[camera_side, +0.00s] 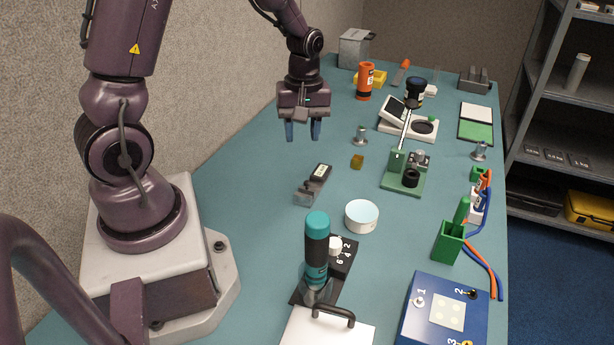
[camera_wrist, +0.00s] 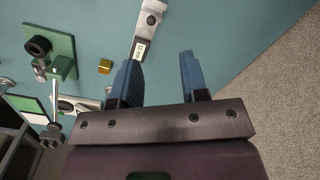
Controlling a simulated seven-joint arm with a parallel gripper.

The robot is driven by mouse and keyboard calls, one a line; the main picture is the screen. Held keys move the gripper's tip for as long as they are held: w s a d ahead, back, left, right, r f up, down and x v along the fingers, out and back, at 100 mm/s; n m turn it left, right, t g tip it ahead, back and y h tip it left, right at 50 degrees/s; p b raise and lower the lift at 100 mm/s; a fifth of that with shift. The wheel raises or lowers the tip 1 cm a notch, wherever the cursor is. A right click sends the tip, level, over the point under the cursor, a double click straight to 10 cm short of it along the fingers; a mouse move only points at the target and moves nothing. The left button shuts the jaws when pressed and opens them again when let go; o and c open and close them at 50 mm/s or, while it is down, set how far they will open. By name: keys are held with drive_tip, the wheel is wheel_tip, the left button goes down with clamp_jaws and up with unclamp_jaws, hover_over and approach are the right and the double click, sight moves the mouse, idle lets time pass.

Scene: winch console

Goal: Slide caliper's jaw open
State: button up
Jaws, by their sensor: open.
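The caliper appears to be the short dark-and-grey tool (camera_side: 313,185) lying flat on the teal table, with a small white display at its far end and a grey block at its near end.
A small amber block (camera_side: 357,161) and a green stand (camera_side: 403,180) lie right of the caliper. A round white-topped tin (camera_side: 362,216) and a teal-capped bottle (camera_side: 317,245) stand nearer the camera. The table left of the caliper is clear.

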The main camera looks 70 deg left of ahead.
sight(307, 182)
drive_tip(key=f+n, duration=0.1)
drive_tip(key=f, duration=0.7)
drive_tip(key=w+f+n, duration=0.1)
drive_tip(key=f, duration=0.3)
drive_tip(key=shift+w+a+f+n+t, duration=0.1)
drive_tip(key=shift+a+f+n+t, duration=0.1)
drive_tip(key=shift+f+n+t, duration=0.1)
clamp_jaws()
